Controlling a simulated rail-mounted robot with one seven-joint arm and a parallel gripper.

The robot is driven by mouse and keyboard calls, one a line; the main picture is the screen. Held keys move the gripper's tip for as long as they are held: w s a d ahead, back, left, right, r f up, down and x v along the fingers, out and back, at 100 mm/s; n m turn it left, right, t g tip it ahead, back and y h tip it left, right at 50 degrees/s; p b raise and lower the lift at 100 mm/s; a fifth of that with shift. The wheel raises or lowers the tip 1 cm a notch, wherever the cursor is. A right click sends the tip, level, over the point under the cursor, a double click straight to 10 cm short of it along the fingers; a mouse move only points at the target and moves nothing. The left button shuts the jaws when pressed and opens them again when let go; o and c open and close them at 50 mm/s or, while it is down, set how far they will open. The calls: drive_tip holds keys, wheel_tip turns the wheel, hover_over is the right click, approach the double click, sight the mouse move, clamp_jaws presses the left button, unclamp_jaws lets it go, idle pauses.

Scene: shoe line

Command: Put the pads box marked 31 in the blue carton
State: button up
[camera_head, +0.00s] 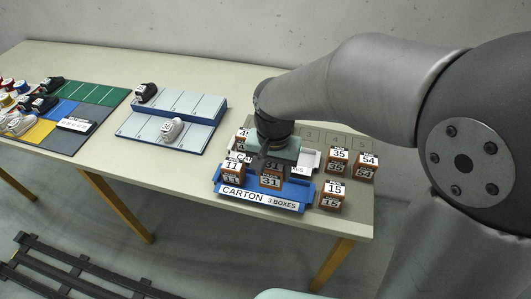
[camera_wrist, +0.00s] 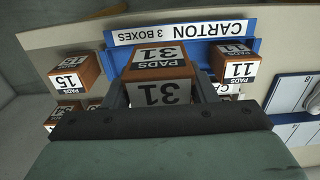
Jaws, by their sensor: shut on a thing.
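The pads box marked 31 (camera_head: 271,180) is a small brown box with white labels. It also shows in the wrist view (camera_wrist: 158,60), upside down in the picture and between the two fingers. My gripper (camera_head: 270,167) is shut on it and points down over the blue carton (camera_head: 262,200). The carton has a white "CARTON 3 BOXES" label, also seen in the wrist view (camera_wrist: 180,30). Box 31 is over the carton's middle; I cannot tell whether it touches the floor. A box marked 11 (camera_head: 232,170) appears to stand in the carton's left end.
Box 15 (camera_head: 333,194) stands just right of the carton. Boxes 35 (camera_head: 337,160) and 54 (camera_head: 367,164) stand behind it on a grey numbered mat. A white tray, partly hidden, lies behind the carton. A blue-grey shoe rack (camera_head: 180,115) is to the left.

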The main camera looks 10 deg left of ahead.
drive_tip(key=w+a+f, duration=0.1)
drive_tip(key=f, duration=0.1)
drive_tip(key=w+a+f, duration=0.1)
drive_tip(key=f, duration=0.1)
drive_tip(key=w+a+f, duration=0.1)
drive_tip(key=w+f, duration=0.1)
drive_tip(key=shift+f+p, duration=0.35)
drive_tip(key=shift+f, duration=1.15)
drive_tip(key=shift+f, duration=0.25)
drive_tip(key=o, duration=1)
drive_tip(key=shift+r, duration=0.1)
drive_tip(key=shift+r, duration=0.1)
